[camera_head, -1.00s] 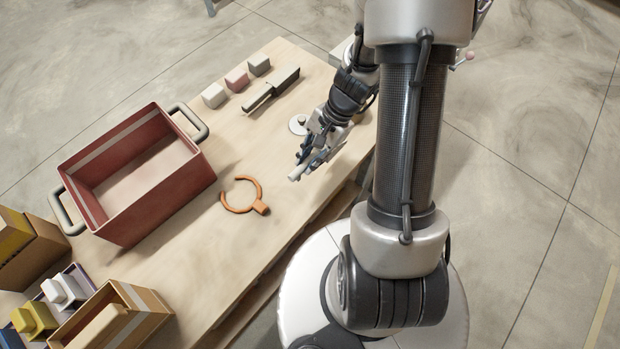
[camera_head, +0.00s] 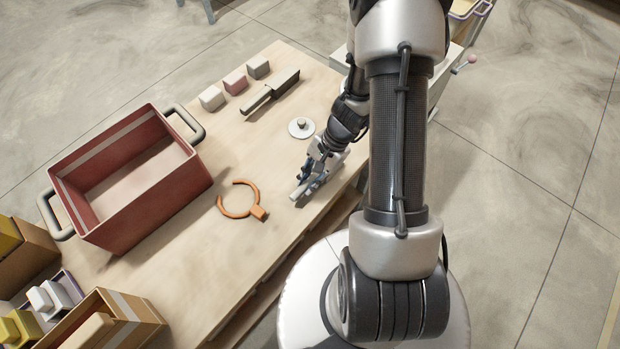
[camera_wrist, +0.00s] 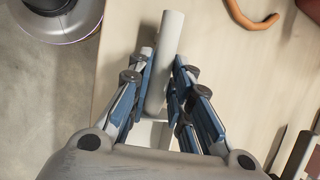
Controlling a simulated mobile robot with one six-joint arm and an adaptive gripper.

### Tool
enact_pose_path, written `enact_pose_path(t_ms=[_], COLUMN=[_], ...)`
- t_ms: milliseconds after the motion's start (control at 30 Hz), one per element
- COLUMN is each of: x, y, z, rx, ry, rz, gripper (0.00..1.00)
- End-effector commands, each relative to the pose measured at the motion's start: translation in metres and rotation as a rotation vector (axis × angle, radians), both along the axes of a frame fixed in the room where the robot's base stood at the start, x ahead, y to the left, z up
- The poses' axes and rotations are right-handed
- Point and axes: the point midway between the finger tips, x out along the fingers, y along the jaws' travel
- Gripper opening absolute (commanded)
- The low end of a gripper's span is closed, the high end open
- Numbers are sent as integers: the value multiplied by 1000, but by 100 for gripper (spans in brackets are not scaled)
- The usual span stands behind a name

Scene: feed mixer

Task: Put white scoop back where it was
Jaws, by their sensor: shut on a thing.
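My gripper (camera_head: 314,178) is low over the table's right front edge, or just above it. It is shut on a pale, whitish bar (camera_wrist: 168,50), which looks like the handle of the white scoop. In the wrist view the bar runs between the two blue-grey fingers and sticks out past their tips. A pale block (camera_wrist: 150,132) shows behind the fingers, perhaps the scoop's body.
An orange open ring (camera_head: 238,213) lies left of my gripper. A white knobbed disc (camera_head: 301,128) lies behind it. A dark-bladed tool (camera_head: 283,83) and small blocks (camera_head: 234,82) lie at the back.

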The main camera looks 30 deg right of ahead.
Motion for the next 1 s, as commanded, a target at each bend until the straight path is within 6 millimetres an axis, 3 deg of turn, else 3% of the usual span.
enact_pose_path(t_ms=[67,100,400,767,1000], x=[0,0,0,0,0], y=[0,0,0,0,-17], z=[-4,-3,-2,1,40], rx=[0,0,0,0,-3], ry=[0,0,0,0,-4], rz=[0,0,0,0,-2], gripper=[0,20,39,39,39])
